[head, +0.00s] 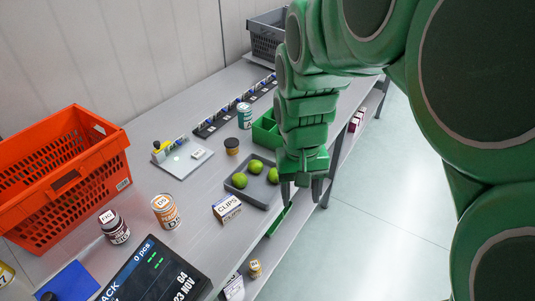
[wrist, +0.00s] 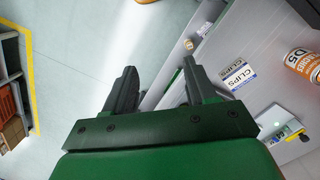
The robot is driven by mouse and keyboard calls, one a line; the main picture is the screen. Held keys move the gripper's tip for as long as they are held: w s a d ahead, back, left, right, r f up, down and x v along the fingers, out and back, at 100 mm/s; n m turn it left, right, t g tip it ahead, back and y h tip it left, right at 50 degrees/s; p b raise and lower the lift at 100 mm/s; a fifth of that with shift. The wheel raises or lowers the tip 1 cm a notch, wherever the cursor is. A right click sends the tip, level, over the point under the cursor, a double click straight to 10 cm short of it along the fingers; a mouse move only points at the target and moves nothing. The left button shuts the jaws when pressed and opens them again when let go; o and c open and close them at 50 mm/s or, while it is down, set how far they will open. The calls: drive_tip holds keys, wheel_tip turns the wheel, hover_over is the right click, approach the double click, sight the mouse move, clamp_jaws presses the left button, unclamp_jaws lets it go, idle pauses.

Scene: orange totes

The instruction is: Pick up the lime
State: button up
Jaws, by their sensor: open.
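Three green limes lie in a shallow grey tray (head: 238,189) on the bench in the head view: a left lime (head: 240,180), a back lime (head: 255,167) and a right lime (head: 273,175). My gripper (head: 301,192) points down just right of the tray, near the bench's front edge. Its fingers are apart and nothing is between them. The wrist view shows the open gripper (wrist: 160,82) over the floor and bench edge. I see no lime in the wrist view.
A CLIPS box (head: 227,208) stands in front of the tray, and a green bin (head: 266,130) sits behind it.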

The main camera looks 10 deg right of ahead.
drive_tip(key=w+f+m, duration=0.1)
drive_tip(key=w+f, duration=0.3)
drive_tip(key=w, duration=1)
drive_tip(key=m+t, duration=0.1)
hover_over(275, 170)
drive_tip(key=w, duration=0.1)
drive_tip(key=f, duration=0.7)
drive_tip(key=shift+a, duration=0.2)
drive_tip(key=shift+w+f, duration=0.1)
drive_tip(key=shift+f, duration=0.3)
drive_tip(key=shift+s+d+f, duration=0.1)
drive_tip(key=shift+s+f, duration=0.1)
drive_tip(key=shift+f, duration=1)
drive_tip(key=shift+s+d+f, duration=0.1)
drive_tip(key=shift+s+f, duration=0.05)
drive_tip(key=shift+f, duration=1.1)
drive_tip(key=shift+s+f, duration=0.2)
drive_tip(key=shift+f, duration=1)
drive_tip(key=c, duration=0.7)
